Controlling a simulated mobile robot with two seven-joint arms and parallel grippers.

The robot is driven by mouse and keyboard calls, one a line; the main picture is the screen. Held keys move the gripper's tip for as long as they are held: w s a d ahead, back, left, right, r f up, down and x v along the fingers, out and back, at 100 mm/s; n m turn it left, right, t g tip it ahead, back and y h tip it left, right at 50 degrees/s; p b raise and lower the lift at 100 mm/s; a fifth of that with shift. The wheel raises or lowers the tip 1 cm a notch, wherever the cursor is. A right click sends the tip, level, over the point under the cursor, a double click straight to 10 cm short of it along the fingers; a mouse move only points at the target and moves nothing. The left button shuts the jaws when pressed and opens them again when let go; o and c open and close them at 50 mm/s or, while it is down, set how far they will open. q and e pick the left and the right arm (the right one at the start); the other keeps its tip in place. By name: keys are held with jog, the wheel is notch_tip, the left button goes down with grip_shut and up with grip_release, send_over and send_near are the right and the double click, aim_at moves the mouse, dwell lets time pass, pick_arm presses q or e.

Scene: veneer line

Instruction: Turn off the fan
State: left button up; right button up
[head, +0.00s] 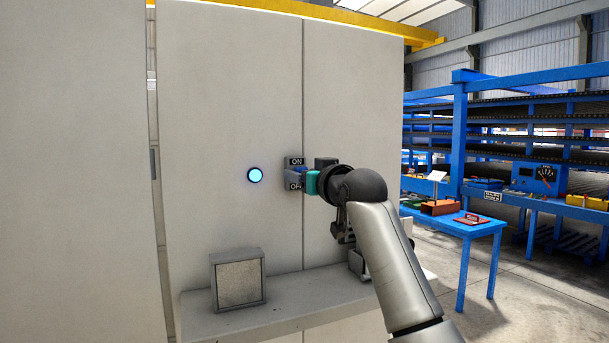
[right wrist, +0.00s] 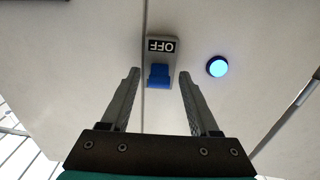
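A grey switch box (head: 289,175) with an ON label at the top and an OFF label at the bottom is mounted on the pale cabinet wall. In the right wrist view its OFF label (right wrist: 161,46) appears upside down, beside the blue lever (right wrist: 158,82). I cannot tell which position the lever is set to. My right gripper (right wrist: 159,73) is open, with one finger on each side of the lever and gaps between. In the head view the right gripper (head: 301,178) is at the switch, partly hiding it. My left gripper is not in view. No fan shows.
A round blue light (head: 255,175) glows left of the switch. A grey box (head: 238,280) stands on a ledge (head: 290,303) below. A blue table (head: 478,229) with a red-handled item and an orange tray stands at the right.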

grip_shut()
jog(key=shift+f, duration=0.1)
jog(key=shift+w+a+f+t+y+b, duration=0.1)
jog(key=shift+f+t+y+b, duration=0.35)
jog(key=shift+t+b, duration=1.05)
jog(key=shift+w+d+f+t+y+b, duration=0.15)
jog(key=shift+f+t+y+b, duration=0.35)
jog(key=shift+t+b, duration=1)
jog(key=shift+w+a+f+t+y+b, duration=0.2)
jog(key=shift+f+t+b, duration=0.5)
jog(key=shift+b, duration=1.45)
jog(key=shift+s+r, duration=0.1)
jog(key=shift+r, duration=0.05)
